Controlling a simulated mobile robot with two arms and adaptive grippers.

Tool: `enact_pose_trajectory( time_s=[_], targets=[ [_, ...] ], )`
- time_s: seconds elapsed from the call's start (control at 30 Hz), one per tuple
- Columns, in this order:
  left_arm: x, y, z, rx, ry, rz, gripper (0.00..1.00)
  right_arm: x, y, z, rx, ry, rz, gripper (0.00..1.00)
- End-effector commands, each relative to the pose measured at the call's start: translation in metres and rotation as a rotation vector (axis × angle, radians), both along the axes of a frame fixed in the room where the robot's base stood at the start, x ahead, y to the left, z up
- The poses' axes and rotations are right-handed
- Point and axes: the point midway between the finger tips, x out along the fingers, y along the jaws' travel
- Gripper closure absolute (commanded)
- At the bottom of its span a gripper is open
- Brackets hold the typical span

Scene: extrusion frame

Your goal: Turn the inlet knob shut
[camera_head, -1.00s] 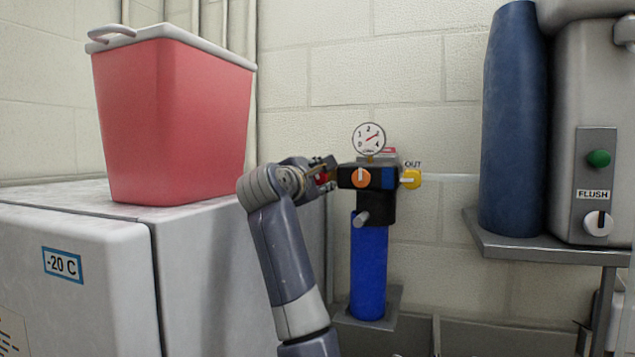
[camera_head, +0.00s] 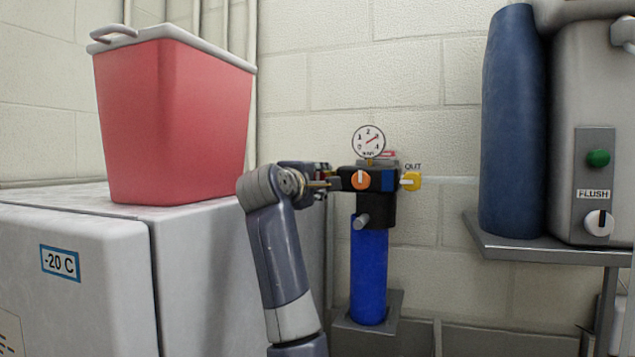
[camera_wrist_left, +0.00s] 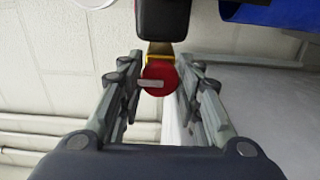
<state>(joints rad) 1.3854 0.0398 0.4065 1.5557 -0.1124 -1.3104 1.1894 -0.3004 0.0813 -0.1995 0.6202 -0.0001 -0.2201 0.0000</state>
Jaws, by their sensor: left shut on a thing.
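The inlet knob (camera_wrist_left: 160,76) is red with a pale bar across its face, on a brass-coloured stem at the side of the black valve body (camera_wrist_left: 163,18). My left gripper (camera_wrist_left: 160,82) is shut on it, one finger on each side in the left wrist view. In the head view, my left gripper (camera_head: 328,183) is at the left side of the valve body (camera_head: 345,178) and mostly hides the red knob. The pale bar lies nearly level in the wrist picture. My right gripper is in neither view.
A blue cylinder (camera_head: 369,275) hangs below. A red cooler (camera_head: 172,120) stands on the freezer (camera_head: 200,235) at left.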

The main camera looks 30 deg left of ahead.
Motion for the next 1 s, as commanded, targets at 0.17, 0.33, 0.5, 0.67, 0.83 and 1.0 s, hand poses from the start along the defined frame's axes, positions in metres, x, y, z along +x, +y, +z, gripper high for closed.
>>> enact_pose_trajectory(
  time_s=[0.17, 0.33, 0.5, 0.67, 0.83, 1.0],
  targets=[
    [0.001, -0.001, -0.001, 0.000, 0.004, -0.002, 0.92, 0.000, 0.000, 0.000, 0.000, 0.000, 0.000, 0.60],
    [0.001, -0.001, -0.002, 0.000, 0.004, -0.002, 0.48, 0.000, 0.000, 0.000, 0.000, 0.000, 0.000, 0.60],
    [0.000, 0.000, -0.001, 0.000, 0.002, -0.001, 0.48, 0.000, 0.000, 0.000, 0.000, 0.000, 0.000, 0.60],
    [-0.001, 0.000, -0.001, -0.001, 0.001, 0.000, 0.48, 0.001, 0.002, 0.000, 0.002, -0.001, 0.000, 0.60],
    [-0.012, -0.003, 0.000, -0.001, -0.001, 0.001, 0.48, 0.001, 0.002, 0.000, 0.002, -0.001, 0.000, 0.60],
    [-0.038, -0.010, 0.000, -0.001, -0.002, 0.000, 0.48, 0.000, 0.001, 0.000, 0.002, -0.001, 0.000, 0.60]
  ],
)
